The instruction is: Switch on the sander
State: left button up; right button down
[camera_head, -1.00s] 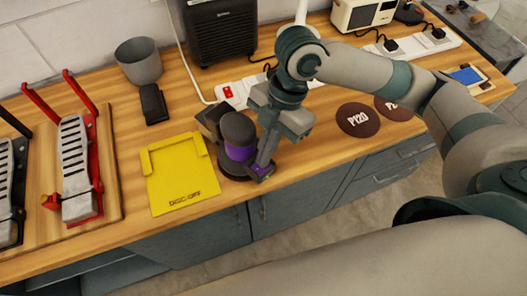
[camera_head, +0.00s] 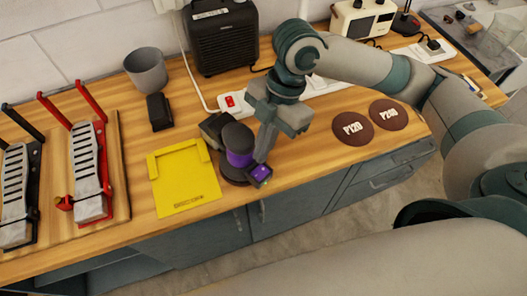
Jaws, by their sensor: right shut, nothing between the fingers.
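The sander (camera_head: 238,145), with a dark grey top and a purple band, stands on the wooden bench near its front edge. My right gripper (camera_head: 262,174) is shut and points down just to the right of the sander, its fingertips close to the sander's right side. I cannot tell whether it touches the sander. A small purple-lit part shows at the fingertips. The sander's switch cannot be made out. My left gripper is not in view.
A yellow disc-off plate (camera_head: 184,180) lies left of the sander. Sanding discs P120 (camera_head: 352,128) and P240 (camera_head: 389,114) lie to the right. A power strip with a red switch (camera_head: 230,102), a black heater-like box (camera_head: 222,40) and a grey cup (camera_head: 146,70) stand behind.

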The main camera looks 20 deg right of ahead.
notch_tip(320, 180, up, 8)
jog(key=b, duration=0.1)
jog(key=shift+w+d, duration=0.25)
jog(key=shift+d, duration=0.1)
jog(key=shift+s, duration=0.1)
dwell(0.5)
